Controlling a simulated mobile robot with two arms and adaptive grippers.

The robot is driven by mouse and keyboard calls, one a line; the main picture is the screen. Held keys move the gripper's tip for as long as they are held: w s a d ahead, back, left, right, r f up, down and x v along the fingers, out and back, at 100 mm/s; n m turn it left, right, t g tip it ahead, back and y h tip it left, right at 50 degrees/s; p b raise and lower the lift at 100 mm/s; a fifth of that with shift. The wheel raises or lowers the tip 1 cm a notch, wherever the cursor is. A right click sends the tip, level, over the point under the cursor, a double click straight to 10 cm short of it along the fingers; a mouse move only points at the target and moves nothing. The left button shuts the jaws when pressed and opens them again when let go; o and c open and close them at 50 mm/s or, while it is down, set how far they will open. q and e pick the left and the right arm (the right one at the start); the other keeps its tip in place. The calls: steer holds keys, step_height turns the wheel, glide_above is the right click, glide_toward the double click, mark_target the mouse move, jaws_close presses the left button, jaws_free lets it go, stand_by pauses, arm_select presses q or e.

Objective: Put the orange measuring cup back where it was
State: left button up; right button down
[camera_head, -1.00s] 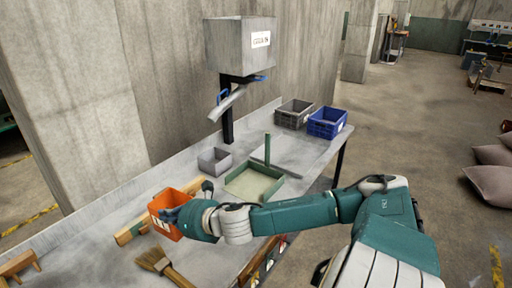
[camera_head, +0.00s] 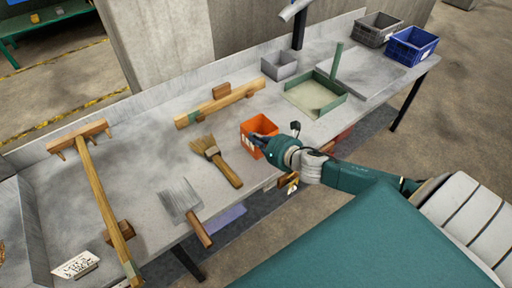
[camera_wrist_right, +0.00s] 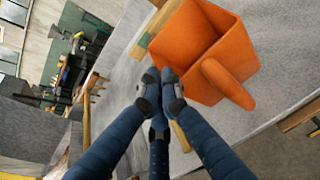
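The orange measuring cup (camera_head: 251,128) is an open, box-shaped cup near the front edge of the grey workbench. My right gripper (camera_head: 263,142) reaches it from the right, and its fingers cover part of the cup. In the right wrist view the cup (camera_wrist_right: 235,48) is large, with its stubby handle at lower right. There the gripper's fingertips (camera_wrist_right: 161,88) are close together at the cup's lower left edge. Whether they pinch its wall or only touch it is unclear, as is whether the cup rests on the bench. My left gripper is not in view.
Left of the cup are a brush (camera_head: 225,168), a scraper (camera_head: 182,199) and a long wooden tool (camera_head: 103,202). A wooden bar (camera_head: 225,103) lies behind it. A green-rimmed tray (camera_head: 318,112), small grey bin (camera_head: 280,66) and blue crate (camera_head: 411,47) stand farther right.

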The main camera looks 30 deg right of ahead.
mark_target(257, 149)
steer(key=shift+f, duration=2.6)
steer(key=c, duration=2)
jaws_free()
steer(key=shift+f, duration=0.1)
steer(key=shift+b+v, duration=0.75)
steer(key=shift+v, duration=5.3)
